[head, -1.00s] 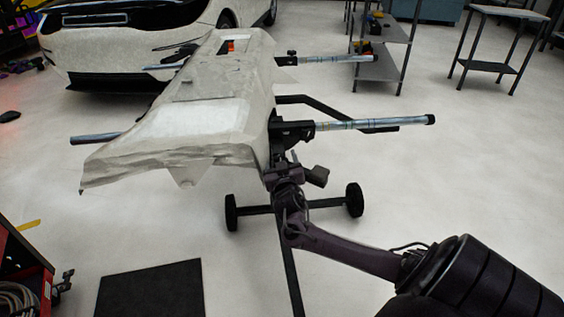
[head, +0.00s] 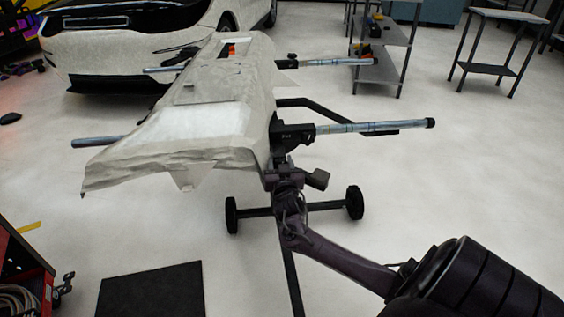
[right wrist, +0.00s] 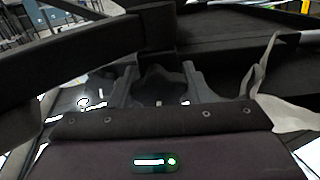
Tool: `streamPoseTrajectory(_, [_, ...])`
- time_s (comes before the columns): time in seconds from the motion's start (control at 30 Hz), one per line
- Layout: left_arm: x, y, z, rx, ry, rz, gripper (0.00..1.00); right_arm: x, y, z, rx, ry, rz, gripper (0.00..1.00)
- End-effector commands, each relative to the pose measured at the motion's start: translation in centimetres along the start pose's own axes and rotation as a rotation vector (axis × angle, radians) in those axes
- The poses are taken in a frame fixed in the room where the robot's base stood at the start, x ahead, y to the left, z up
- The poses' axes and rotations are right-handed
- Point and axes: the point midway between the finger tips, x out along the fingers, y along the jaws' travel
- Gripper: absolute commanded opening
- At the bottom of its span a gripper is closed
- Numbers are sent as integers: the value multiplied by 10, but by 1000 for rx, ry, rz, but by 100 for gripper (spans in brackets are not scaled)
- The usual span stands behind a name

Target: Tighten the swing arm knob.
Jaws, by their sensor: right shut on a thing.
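The stand's near swing arm, a grey tube with a dark bracket (head: 293,134), sticks out to the right beside the pale covered panel (head: 205,110). My right gripper (head: 281,168) is up against the underside of this bracket. In the right wrist view, a dark lobed knob (right wrist: 166,86) sits between the two grey fingers of my right gripper (right wrist: 160,76), below a dark bar of the stand. The fingers are shut on the knob's sides. The knob is hidden in the head view. My left gripper is not in view.
The stand's wheeled base (head: 300,207) is just below my right gripper. A second tube (head: 335,62) sticks out farther back. A white car (head: 120,40) stands behind, a red tool cart (head: 25,275) at lower left. The floor at right is mostly clear.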

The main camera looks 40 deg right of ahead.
Motion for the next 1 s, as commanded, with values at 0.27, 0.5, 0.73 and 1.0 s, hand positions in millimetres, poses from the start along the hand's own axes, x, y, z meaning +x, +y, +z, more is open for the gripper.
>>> streamPoseTrajectory(0.27, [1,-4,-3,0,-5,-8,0,0,1,1,36,0,3,21])
streamPoseTrajectory(0.5, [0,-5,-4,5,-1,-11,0,0,1,1,34,0,3,64])
streamPoseTrajectory(0.73, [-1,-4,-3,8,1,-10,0,0,1,0,33,0,1,65])
streamPoseTrajectory(1.0, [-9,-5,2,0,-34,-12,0,-28,2,-1,35,-4,1,65])
